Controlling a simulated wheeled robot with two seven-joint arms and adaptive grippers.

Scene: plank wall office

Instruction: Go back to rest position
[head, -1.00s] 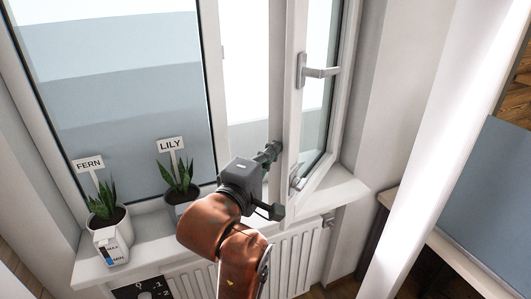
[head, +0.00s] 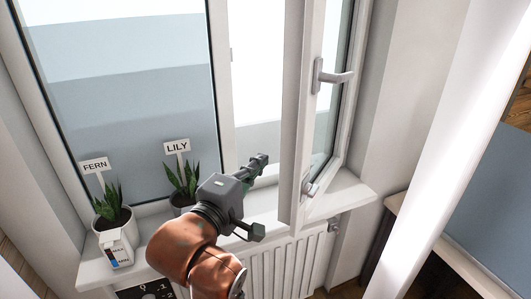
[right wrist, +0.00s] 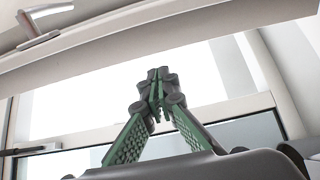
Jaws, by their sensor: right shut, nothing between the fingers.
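My right gripper (head: 261,160) is in front of the window, above the sill, to the left of the open window sash (head: 295,130). A gap shows between it and the sash edge. In the right wrist view, its green-padded fingers (right wrist: 158,78) meet at the tips with nothing between them. The sash has a grey handle (head: 333,76), and a handle also shows at the upper left of the right wrist view (right wrist: 42,25). My left gripper is not in view.
Potted plants labelled FERN (head: 108,208) and LILY (head: 184,182) stand on the white sill (head: 345,192); my right arm passes close to the LILY pot. A white carton (head: 116,249) stands before the fern. A radiator (head: 290,262) is below, a table (head: 440,245) at right.

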